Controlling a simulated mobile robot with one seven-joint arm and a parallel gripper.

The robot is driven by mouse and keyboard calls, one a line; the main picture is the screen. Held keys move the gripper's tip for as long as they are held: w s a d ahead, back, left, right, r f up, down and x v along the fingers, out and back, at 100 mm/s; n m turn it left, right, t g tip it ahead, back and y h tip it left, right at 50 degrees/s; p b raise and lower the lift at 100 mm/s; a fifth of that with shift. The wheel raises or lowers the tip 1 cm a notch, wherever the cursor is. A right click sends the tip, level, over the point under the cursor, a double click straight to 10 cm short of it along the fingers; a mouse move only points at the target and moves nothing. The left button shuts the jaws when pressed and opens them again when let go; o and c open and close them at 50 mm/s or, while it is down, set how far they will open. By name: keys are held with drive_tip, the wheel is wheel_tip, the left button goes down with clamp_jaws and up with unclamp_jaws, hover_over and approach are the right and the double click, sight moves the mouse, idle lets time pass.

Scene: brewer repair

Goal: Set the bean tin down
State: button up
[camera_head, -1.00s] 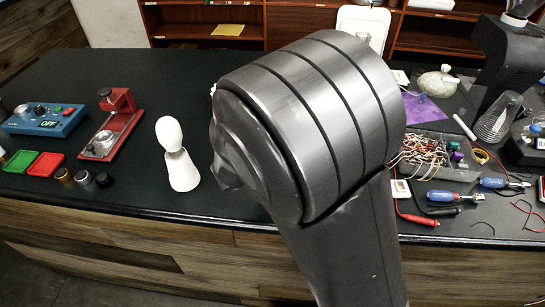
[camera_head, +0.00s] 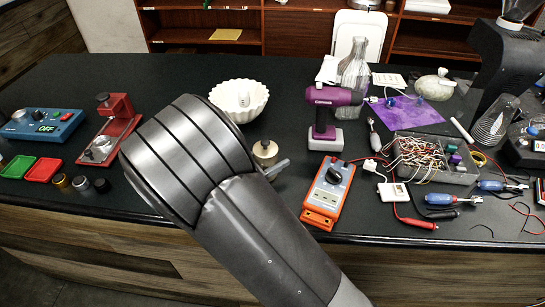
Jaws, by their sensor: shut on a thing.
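My arm's thick grey link covers the middle front of the counter in the head view. I cannot make out a bean tin for sure. A small beige round object with a knob on top (camera_head: 265,152) stands just right of my arm, with a grey bar at its lower right. I cannot tell whether it is a tin. The dark counter (camera_head: 190,75) is bare at the back left.
A white fluted bowl (camera_head: 240,97) stands behind my arm. A purple drill (camera_head: 325,115) and an orange meter (camera_head: 328,190) are to the right, near a clear box of wires (camera_head: 425,155). A red stand (camera_head: 112,130), small trays (camera_head: 44,169) and a blue control box (camera_head: 42,123) are left.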

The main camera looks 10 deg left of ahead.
drive_tip(key=o, duration=1.1)
drive_tip(key=shift+f, duration=0.1)
drive_tip(key=shift+a, duration=0.1)
drive_tip(key=v, duration=1.1)
drive_tip(key=shift+s+a, duration=0.25)
drive_tip(key=shift+s, duration=0.1)
